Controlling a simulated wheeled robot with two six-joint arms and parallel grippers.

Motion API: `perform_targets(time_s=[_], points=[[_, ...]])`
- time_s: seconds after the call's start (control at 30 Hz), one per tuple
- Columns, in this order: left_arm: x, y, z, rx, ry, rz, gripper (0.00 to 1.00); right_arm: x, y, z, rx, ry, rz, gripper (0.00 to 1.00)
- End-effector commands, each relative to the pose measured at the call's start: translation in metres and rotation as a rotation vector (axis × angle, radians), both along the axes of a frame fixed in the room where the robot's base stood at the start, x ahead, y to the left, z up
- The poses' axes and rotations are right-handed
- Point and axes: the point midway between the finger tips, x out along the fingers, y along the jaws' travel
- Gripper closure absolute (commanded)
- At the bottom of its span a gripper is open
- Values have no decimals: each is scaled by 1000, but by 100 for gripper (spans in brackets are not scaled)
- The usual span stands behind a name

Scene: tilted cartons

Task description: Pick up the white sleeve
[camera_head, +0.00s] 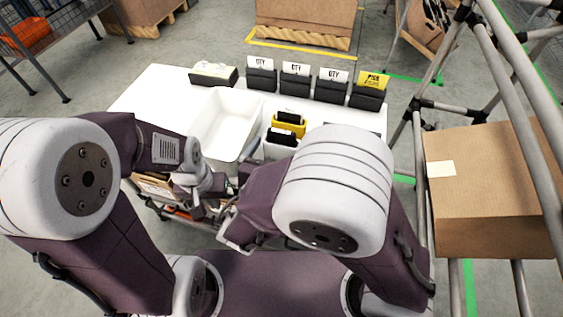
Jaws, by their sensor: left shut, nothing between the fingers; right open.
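A white sleeve (272,152) with a black item in it stands on the white table, just right of a white bin. My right arm partly hides it from the front. My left gripper (198,208) is shut and empty, low in front of the table's near edge, left of and nearer than the sleeve. My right gripper (232,226) is open, close to the right of the left one; its fingers are partly hidden by its own arm. Neither gripper touches the sleeve.
A yellow sleeve (289,124) stands just behind the white one. The white bin (205,128) is to the left. Several black holders with cards (296,82) line the table's back. A tilted carton (153,186) sits below the near edge. A pipe rack with a large carton (490,185) is right.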

Motion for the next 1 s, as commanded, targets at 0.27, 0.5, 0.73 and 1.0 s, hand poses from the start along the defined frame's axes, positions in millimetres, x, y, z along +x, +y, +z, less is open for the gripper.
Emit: perform_targets(time_s=[0.27, 0.5, 0.73, 1.0], points=[[0, 0, -8, 0, 0, 0, 100, 23, -6, -8, 0, 1, 0, 0], [0, 0, -7, 0, 0, 0, 100, 23, -6, -8, 0, 1, 0, 33], [0, 0, -7, 0, 0, 0, 100, 23, -6, -8, 1, 0, 0, 73], [0, 0, -2, 0, 0, 0, 100, 23, -6, 1, 3, -1, 0, 74]])
